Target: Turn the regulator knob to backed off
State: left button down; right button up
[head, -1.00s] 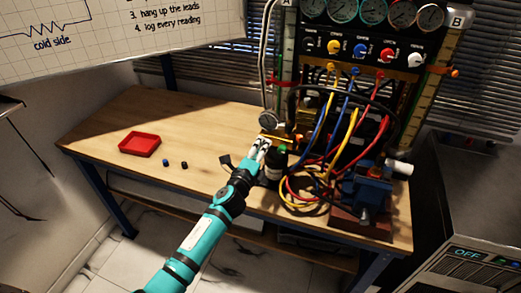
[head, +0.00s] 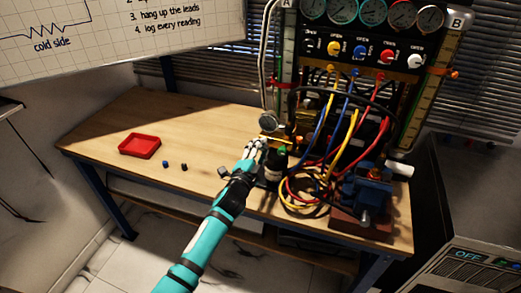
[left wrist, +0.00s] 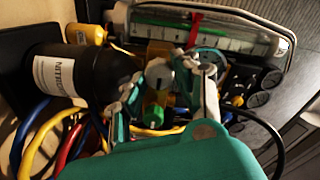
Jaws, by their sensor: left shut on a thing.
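The regulator is a small brass body with a round grey face (head: 268,122) at the left foot of the gauge rig. My left gripper (head: 257,146) reaches it from the front, with its fingertips just below that face. In the left wrist view, my left gripper (left wrist: 170,88) has one finger on each side of a grey round knob (left wrist: 158,72), which I take to be the regulator knob. It is shut on this knob. A brass fitting with a green end (left wrist: 152,112) shows nearer the camera. The knob's pointer and markings cannot be read. My right gripper is not in view.
A red tray (head: 140,145) lies left. The bench's left part is mostly clear.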

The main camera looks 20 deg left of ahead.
pick_arm(q)
jog(key=shift+f, duration=0.15)
dwell(0.4)
jog(key=c, duration=1)
grip_release()
jog(key=s, duration=0.8)
jog(key=s+a, duration=0.1)
jog(key=s, duration=0.3)
